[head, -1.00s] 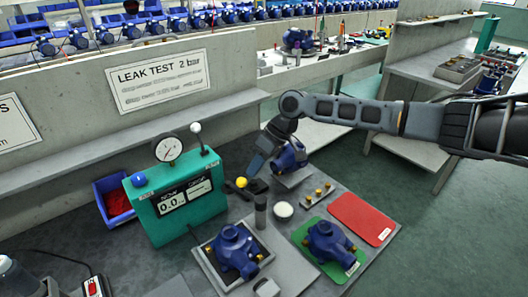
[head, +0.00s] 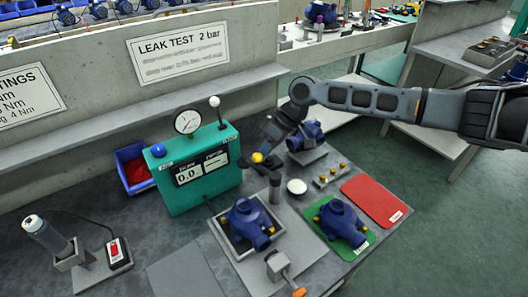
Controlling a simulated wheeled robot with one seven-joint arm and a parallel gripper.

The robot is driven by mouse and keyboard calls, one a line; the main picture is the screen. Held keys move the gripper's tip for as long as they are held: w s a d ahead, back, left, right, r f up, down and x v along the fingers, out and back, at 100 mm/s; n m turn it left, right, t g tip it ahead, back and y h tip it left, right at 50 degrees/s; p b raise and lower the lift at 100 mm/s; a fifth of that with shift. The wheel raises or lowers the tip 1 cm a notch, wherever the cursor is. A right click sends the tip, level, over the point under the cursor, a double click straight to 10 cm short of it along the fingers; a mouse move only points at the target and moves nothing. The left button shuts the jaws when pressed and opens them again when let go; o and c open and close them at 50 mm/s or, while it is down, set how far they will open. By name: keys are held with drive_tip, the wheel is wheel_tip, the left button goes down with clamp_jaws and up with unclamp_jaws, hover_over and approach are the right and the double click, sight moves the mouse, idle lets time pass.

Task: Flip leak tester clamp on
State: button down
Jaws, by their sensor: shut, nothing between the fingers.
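The leak tester is a green box (head: 206,182) with a round gauge (head: 188,121), a display reading 0.0 and a lever with a white ball (head: 214,101) on top. Right of it a dark post (head: 275,190) stands behind the fixture, with a yellow ball knob (head: 257,157) up and left of its top. My gripper (head: 247,160) is shut and empty right at the yellow knob; whether it touches is unclear. A blue pump (head: 247,220) sits in the grey fixture (head: 225,240). A grey block with an orange-tipped handle (head: 297,291) is at its front.
A second blue pump (head: 341,221) stands on a green mat beside a red mat (head: 375,200). Another blue pump (head: 305,137) is behind, near brass fittings (head: 330,175) and a white round dish (head: 297,186). A blue bin (head: 135,170) and red switch (head: 116,251) are left.

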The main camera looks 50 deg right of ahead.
sight(251, 162)
drive_tip(key=shift+w+a+n, duration=0.1)
drive_tip(key=shift+a+n, duration=0.1)
drive_tip(key=shift+n, duration=0.2)
drive_tip(key=a+n+g, duration=0.1)
drive_tip(key=n, duration=0.1)
drive_tip(key=a+n+g+y, duration=0.1)
drive_tip(key=shift+w+a+n, duration=0.2)
drive_tip(key=shift+n, duration=0.2)
drive_tip(key=a+n+g, duration=0.2)
drive_tip(key=n, duration=0.1)
drive_tip(key=shift+s, duration=0.15)
drive_tip(key=shift+s+a+n+g, duration=0.3)
drive_tip(key=shift+a+n+g, duration=0.1)
drive_tip(key=shift+a+n, duration=0.3)
drive_tip(key=n+g, duration=0.1)
drive_tip(key=n, duration=0.1)
drive_tip(key=s+a+n+g, duration=0.1)
drive_tip(key=s+a+n+h+p, duration=0.1)
drive_tip(key=n, duration=0.1)
drive_tip(key=shift+s+a+n+g, duration=0.15)
drive_tip(key=shift+n+g, duration=0.15)
drive_tip(key=shift+g, duration=0.1)
drive_tip(key=shift+s, duration=0.1)
